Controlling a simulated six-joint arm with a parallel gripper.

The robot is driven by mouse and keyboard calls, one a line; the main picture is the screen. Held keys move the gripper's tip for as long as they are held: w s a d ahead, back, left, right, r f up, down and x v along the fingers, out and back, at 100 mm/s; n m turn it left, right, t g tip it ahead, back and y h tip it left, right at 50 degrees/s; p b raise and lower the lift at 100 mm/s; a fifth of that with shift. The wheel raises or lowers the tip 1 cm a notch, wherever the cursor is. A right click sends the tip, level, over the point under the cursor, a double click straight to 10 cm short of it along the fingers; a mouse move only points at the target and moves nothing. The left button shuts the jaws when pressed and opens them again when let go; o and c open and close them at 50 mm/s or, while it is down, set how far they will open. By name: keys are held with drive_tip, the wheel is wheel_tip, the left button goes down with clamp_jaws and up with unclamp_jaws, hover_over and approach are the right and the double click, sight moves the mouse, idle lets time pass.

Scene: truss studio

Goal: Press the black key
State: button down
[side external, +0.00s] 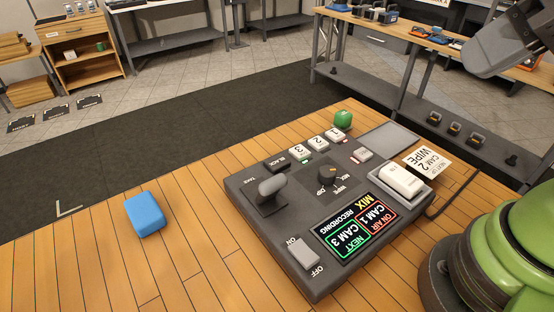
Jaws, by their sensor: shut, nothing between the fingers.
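A dark grey switcher console (236,190) stands on the wooden table. The black key (277,165) is on its far-left part, beside the word BLACK, at the end of a row with the white keys 3 (300,150), 2 (318,142) and 1 (336,133). A grey lever (271,190) stands just in front of the black key. Nothing covers or touches the key. Whether it is pressed cannot be told. My gripper's fingers are not in view; only parts of my arm show at the right.
A rotary knob (327,176), lit screen (357,229), ON/OFF switch (304,252) and large white rocker (402,181) are on the console. A card (427,162) lies by it. A blue block (145,213) and green object (343,119) are nearby.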

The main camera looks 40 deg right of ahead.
drive_tip(key=n+t, duration=0.2)
drive_tip(key=n, duration=1.3)
hover_over(276, 163)
wheel_tip(276, 163, down, 16)
drive_tip(key=shift+r, duration=0.15)
drive_tip(key=shift+f, duration=4.4)
drive_tip(key=shift+f, duration=0.4)
